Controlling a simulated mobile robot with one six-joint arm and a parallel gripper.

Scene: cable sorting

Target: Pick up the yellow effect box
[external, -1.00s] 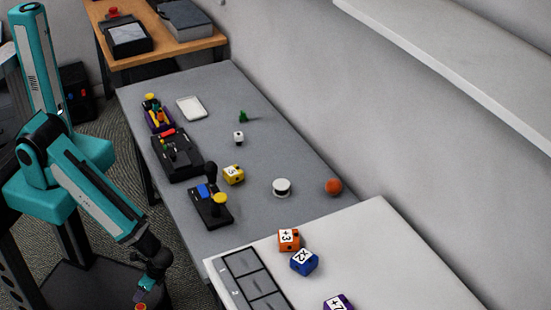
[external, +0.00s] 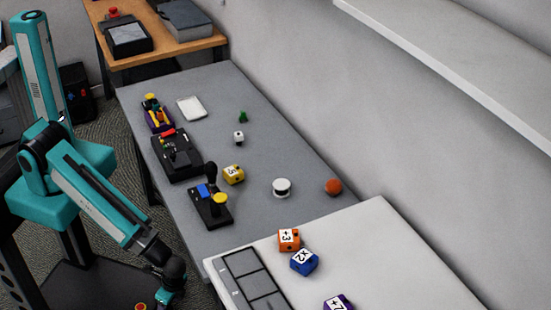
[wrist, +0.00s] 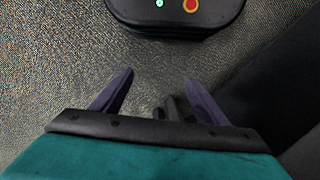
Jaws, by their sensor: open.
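The yellow effect box (external: 233,174) is a small cube with a white marked face. It lies on the grey table, right of the black joystick device, in the external view. My gripper (wrist: 160,92) is open and empty in the wrist view, its two dark fingers apart above the carpet. In the external view my wrist is low at the bottom left, off the table's near side and well away from the yellow box. The fingertips are hard to make out there. The yellow box is not in the wrist view.
A black joystick device (external: 212,214) with a yellow knob stands just left of the yellow box. A white round item (external: 282,187) and an orange ball (external: 333,187) lie to its right. The white table (external: 400,265) bears orange, blue and purple cubes and a grey compartment tray (external: 250,262).

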